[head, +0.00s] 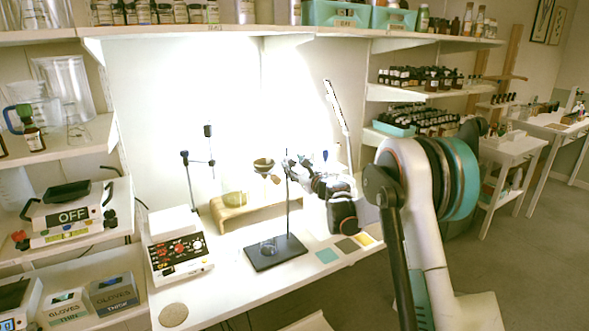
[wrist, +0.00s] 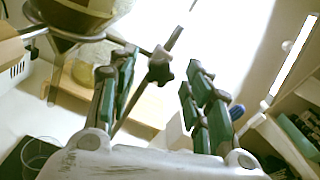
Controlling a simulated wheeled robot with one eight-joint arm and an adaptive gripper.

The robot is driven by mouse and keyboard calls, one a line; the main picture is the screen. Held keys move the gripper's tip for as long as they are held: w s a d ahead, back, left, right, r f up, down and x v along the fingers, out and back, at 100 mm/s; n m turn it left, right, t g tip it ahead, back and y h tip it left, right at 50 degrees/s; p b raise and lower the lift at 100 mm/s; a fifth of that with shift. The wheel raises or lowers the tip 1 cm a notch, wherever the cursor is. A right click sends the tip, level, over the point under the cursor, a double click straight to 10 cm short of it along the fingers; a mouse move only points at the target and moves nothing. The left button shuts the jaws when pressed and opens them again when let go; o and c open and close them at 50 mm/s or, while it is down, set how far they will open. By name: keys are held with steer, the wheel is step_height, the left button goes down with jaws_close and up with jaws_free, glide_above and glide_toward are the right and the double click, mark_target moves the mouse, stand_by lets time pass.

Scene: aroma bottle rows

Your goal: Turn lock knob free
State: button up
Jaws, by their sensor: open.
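A dark star-shaped lock knob (wrist: 160,66) sits on a clamp by the thin rod of a stand, seen in the wrist view. My gripper (wrist: 162,76) is open, with its green-padded fingers apart on either side of the knob as seen in that view. A clear gap shows between the knob and each finger; I cannot tell how deep it lies between them. In the head view my gripper (head: 300,168) is beside the upper part of the stand's rod (head: 288,205). The knob is too small to make out there.
A funnel (wrist: 72,14) hangs close at the upper left in the wrist view. A glass beaker (head: 268,246) stands on the black stand base (head: 284,254). A wooden riser (head: 233,212) is behind, and a hotplate (head: 178,250) is at left. Shelves with bottles flank the bench.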

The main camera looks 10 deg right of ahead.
steer(key=shift+w+a, duration=0.15)
steer(key=shift+w, duration=0.2)
steer(key=shift+c, duration=0.2)
steer(key=c, duration=1)
